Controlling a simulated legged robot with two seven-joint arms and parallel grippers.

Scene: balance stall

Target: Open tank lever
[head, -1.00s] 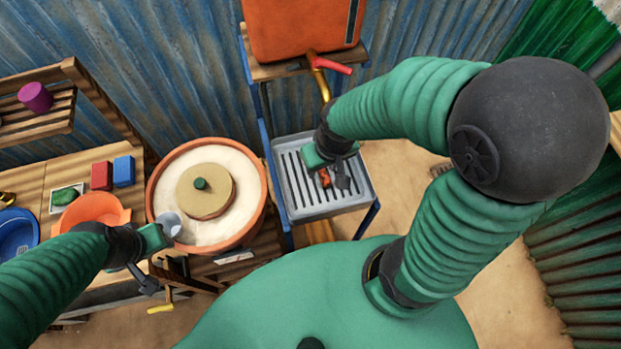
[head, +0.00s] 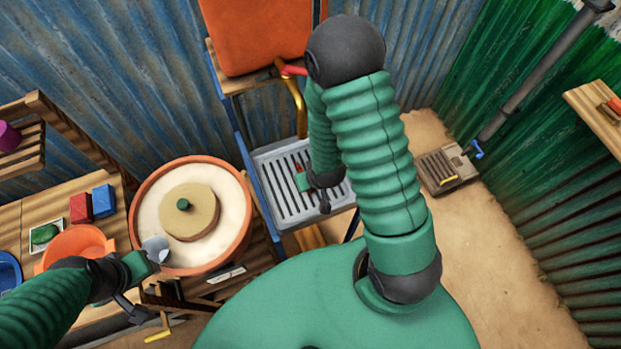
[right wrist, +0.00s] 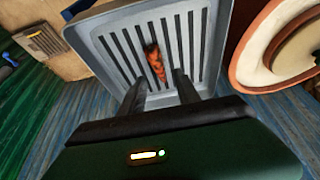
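The orange tank (head: 255,35) stands on a shelf at the top of the head view. Its brass spout (head: 297,98) points down, and its red lever (head: 291,70) sticks out to the right, its outer end partly hidden by my right arm. My right gripper (right wrist: 158,86) is open above the grey slatted tray (right wrist: 215,12), well below the lever. An orange-red carrot-like thing (right wrist: 154,62) lies on the tray just beyond the fingertips. My left gripper (head: 146,258) looks shut on a small grey cup (head: 156,248) beside the round clay basin.
The clay basin (head: 238,252) with pale contents and a round lid (head: 210,208) stands left of the tray. An orange bowl (head: 75,245) and blue and red blocks are on the left bench. Open floor lies on the right, with a grate (head: 440,172) near the wall.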

